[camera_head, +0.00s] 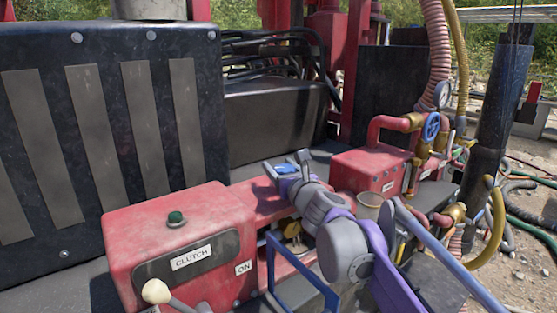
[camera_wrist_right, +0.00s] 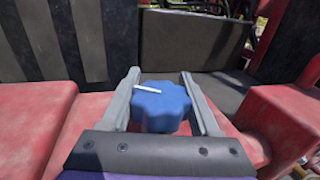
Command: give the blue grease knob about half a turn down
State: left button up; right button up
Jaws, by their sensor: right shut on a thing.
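The blue grease knob (camera_wrist_right: 160,108) is lobed, with a white line on its top that runs roughly left to right in the right wrist view. My right gripper (camera_wrist_right: 162,92) has one grey finger on each side of the knob and is shut on it. In the head view the right gripper (camera_head: 288,165) reaches over the red housing, with only a small part of the blue knob (camera_head: 285,169) showing between the fingers. The knob's underside and stem are hidden. My left gripper is not in view.
A blue frame (camera_head: 300,272) is beside my right arm. Behind is a black slatted panel (camera_head: 105,140). A blue valve wheel (camera_head: 431,127) sits at right.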

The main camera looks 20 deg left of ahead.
jog(key=shift+r, duration=0.1)
dwell(0.4)
jog(key=o, duration=1.4)
jog(key=shift+c, duration=0.2)
jog(key=shift+d, duration=0.1)
jog(key=v, duration=1)
jog(key=shift+s+b, duration=0.4)
jog(key=shift+b, duration=0.05)
